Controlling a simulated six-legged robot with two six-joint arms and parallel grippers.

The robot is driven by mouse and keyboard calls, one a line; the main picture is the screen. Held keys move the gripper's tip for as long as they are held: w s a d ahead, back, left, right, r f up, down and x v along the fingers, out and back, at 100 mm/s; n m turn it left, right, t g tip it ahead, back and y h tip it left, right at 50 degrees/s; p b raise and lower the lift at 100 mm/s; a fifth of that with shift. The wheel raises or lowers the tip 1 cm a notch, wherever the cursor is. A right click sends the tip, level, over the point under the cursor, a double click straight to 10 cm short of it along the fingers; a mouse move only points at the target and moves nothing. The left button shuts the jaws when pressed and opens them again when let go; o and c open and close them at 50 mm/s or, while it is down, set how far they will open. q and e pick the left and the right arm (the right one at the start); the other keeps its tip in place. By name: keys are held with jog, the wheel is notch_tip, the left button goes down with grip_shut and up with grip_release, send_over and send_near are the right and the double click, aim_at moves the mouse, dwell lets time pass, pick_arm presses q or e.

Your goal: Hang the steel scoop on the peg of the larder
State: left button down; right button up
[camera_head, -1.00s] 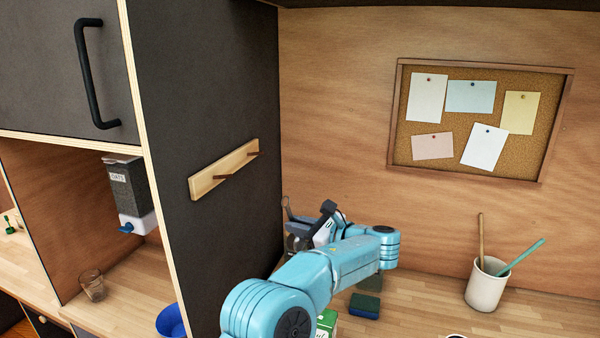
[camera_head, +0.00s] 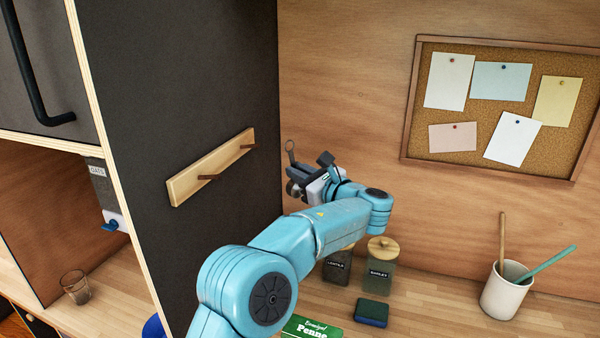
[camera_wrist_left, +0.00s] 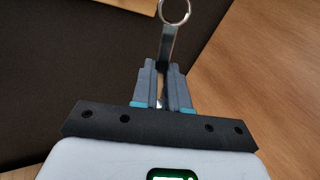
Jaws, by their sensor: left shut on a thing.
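The steel scoop (camera_wrist_left: 167,42) is held by its handle in my left gripper (camera_wrist_left: 164,85); the ring at the handle's end points away from the fingers. In the head view the scoop's ring (camera_head: 290,146) stands up above my left gripper (camera_head: 300,175), which is shut. The scoop's bowl is mostly hidden by the gripper. A light wooden rail (camera_head: 190,183) with two dark pegs, a near peg (camera_head: 209,177) and a far peg (camera_head: 249,146), is fixed to the dark side panel of the larder (camera_head: 180,80). The scoop is to the right of the rail, apart from both pegs. My right gripper is out of view.
On the counter stand a lentils jar (camera_head: 338,268), a barley jar (camera_head: 380,275), a dark green sponge-like block (camera_head: 371,313), a penne box (camera_head: 312,328) and a white cup (camera_head: 505,290) with two sticks. A corkboard (camera_head: 590,120) hangs on the back wall.

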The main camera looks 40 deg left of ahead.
pick_arm(q)
jog(key=s+a+b, duration=0.4)
jog(key=a, duration=0.4)
jog(key=shift+a+f, duration=0.2)
jog(key=shift+f, duration=0.2)
dwell(0.4)
